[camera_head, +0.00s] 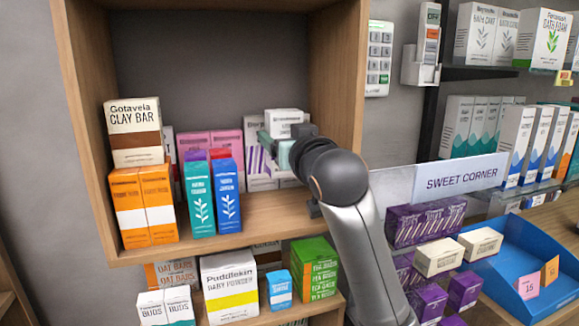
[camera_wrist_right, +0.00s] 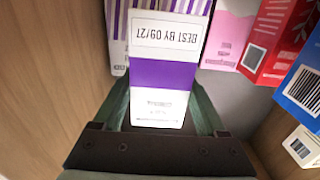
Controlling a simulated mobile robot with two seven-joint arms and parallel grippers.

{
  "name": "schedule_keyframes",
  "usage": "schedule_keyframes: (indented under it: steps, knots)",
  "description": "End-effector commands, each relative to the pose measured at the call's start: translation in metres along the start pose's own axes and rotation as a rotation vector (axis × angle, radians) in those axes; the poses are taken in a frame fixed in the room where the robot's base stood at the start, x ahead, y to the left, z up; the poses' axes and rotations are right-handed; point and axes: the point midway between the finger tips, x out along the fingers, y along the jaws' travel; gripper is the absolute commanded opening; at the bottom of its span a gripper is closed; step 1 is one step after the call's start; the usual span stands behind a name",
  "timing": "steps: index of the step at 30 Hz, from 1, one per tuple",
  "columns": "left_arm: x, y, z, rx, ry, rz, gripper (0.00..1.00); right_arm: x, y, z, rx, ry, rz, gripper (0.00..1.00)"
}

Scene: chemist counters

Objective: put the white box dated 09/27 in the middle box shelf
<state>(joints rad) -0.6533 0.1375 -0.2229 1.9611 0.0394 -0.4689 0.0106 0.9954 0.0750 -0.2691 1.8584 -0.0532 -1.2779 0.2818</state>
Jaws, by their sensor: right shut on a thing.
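The white box with a purple band (camera_wrist_right: 160,102), printed "BEST BY 09/27", is between the green fingers of my right gripper (camera_wrist_right: 162,112) in the right wrist view. The gripper is shut on it. In the head view my right arm reaches into the wooden box shelf (camera_head: 336,75), and my right gripper (camera_head: 277,148) is at the shelf's right side, partly hidden by my wrist. A white-topped box (camera_head: 284,116) shows there by the gripper. I cannot tell whether the held box touches the shelf floor. My left gripper is not in view.
Orange boxes (camera_head: 145,205), a clay bar box (camera_head: 134,132), a teal box (camera_head: 199,196) and a blue box (camera_head: 229,193) stand at the shelf's left. Purple-striped white boxes (camera_head: 258,162) and pink boxes (camera_head: 228,143) are behind. The shelf's right front floor is clear.

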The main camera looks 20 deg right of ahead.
Motion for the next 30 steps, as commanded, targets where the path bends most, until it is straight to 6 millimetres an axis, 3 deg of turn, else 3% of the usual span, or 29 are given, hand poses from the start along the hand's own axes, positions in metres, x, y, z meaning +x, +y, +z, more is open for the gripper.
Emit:
schedule_keyframes:
  steps: [3,10,16,28,29,30]
  knots:
    - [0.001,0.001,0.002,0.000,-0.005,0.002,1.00,0.007,0.010,0.014,0.000,0.001,0.001,0.17]
    - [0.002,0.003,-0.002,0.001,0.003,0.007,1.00,0.013,0.018,0.026,0.000,0.000,0.001,0.17]
    - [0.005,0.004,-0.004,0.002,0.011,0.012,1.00,0.014,0.019,0.056,0.000,0.000,0.000,0.17]
    - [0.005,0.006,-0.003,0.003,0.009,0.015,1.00,0.013,0.019,0.061,0.000,0.003,-0.001,0.17]
    - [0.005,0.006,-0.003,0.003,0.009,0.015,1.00,0.013,0.019,0.061,0.000,0.002,-0.001,0.76]
    - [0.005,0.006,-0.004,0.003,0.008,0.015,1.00,0.013,0.019,0.061,0.000,0.003,-0.001,0.80]
